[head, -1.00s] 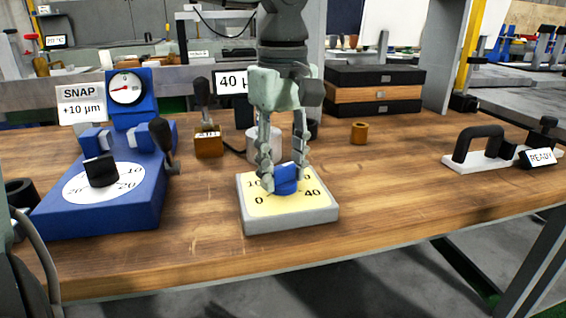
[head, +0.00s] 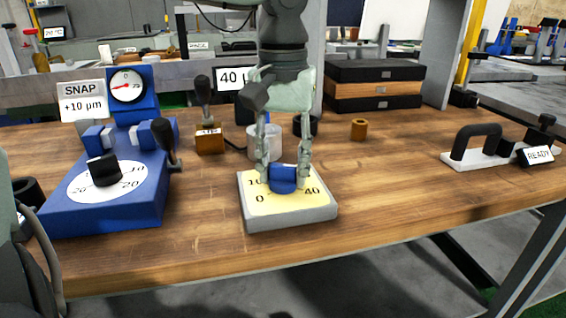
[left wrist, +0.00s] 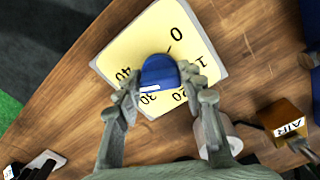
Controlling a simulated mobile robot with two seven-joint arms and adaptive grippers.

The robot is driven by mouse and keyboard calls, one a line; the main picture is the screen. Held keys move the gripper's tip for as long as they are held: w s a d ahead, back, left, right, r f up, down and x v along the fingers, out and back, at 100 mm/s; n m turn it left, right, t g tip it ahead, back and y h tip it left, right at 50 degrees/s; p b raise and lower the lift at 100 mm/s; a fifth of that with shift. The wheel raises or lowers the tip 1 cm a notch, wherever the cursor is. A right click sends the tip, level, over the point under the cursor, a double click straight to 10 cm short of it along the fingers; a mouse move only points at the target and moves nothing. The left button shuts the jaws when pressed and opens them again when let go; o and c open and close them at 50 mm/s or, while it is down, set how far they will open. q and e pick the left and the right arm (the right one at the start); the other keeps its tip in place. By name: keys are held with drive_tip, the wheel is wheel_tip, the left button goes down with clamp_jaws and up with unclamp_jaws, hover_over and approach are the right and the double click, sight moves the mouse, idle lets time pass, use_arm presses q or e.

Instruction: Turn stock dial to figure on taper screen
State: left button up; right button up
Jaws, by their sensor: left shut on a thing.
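The stock dial is a blue knob (head: 283,182) on a pale yellow face marked 0, 10 and 40, set on a grey block (head: 290,222). My left gripper (head: 284,176) comes down from above with its fingers on either side of the knob, shut on it. In the left wrist view the gripper (left wrist: 165,92) holds the blue knob (left wrist: 160,72); a white mark on its edge faces the 30 and 40 side. The taper screen (head: 235,79) behind reads 40 µ, partly hidden by my arm. My right gripper is not in view.
A blue gauge stand (head: 110,205) with a black knob and a SNAP +10 µm sign (head: 82,101) stands left. An AIR box (head: 209,140), brass ring (head: 359,130) and black-and-wood drawers (head: 375,88) are behind.

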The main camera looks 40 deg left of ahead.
sight(283, 165)
use_arm(q)
drive_tip(key=shift+m, duration=0.6)
drive_tip(key=o, duration=1.1)
wheel_tip(283, 165, up, 12)
idle(0.4)
